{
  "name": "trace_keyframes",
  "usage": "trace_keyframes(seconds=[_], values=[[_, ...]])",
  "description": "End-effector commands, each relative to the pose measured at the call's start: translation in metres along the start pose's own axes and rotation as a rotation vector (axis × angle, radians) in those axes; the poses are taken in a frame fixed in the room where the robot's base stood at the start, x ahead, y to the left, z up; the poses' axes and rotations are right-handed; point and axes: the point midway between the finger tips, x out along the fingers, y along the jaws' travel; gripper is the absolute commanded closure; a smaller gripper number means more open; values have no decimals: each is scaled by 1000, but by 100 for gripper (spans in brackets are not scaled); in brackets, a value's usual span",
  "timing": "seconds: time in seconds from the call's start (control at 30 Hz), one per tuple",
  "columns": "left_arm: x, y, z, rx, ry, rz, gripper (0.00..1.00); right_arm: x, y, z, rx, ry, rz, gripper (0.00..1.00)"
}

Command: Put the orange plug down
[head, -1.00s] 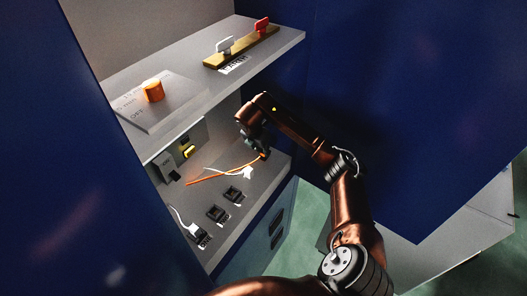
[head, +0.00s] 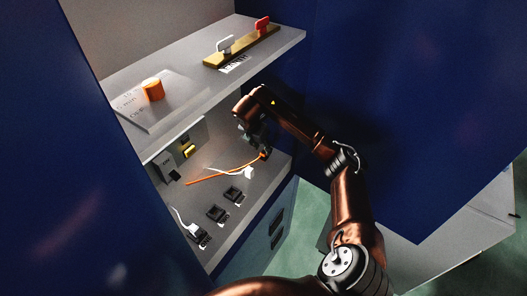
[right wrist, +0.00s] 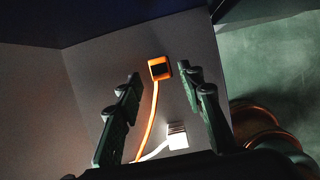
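The orange plug (head: 264,155) is on the grey lower shelf near its right end, with its orange cord running left. In the right wrist view the plug (right wrist: 160,68) shows beyond the fingertips, with its dark face visible. My right gripper (right wrist: 160,78) is open, with clear gaps between the plug and both fingers. In the head view the right gripper (head: 258,142) is just above and left of the plug, partly hidden by its own wrist. My left gripper is not in view.
A white plug (right wrist: 177,136) with a white cord lies near the orange one. Several black sockets (head: 217,214) line the lower shelf's front, one holding a white plug (head: 194,231). The upper shelf (head: 185,95) overhangs, carrying an orange knob (head: 153,90) and switches. Blue panels flank the shelves.

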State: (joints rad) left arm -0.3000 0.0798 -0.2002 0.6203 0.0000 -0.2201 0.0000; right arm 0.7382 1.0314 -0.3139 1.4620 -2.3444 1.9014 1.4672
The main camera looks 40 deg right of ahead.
Motion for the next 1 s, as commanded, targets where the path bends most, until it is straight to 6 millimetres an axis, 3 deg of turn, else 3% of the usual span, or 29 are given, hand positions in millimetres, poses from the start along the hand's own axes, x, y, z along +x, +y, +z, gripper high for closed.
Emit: trace_keyframes(seconds=[0.2,0.43,1.0], values=[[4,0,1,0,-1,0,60,-49,1,1,0,-4,4,65],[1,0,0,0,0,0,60,-82,0,2,1,-3,3,65],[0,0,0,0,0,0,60,-88,0,0,1,0,1,65]])
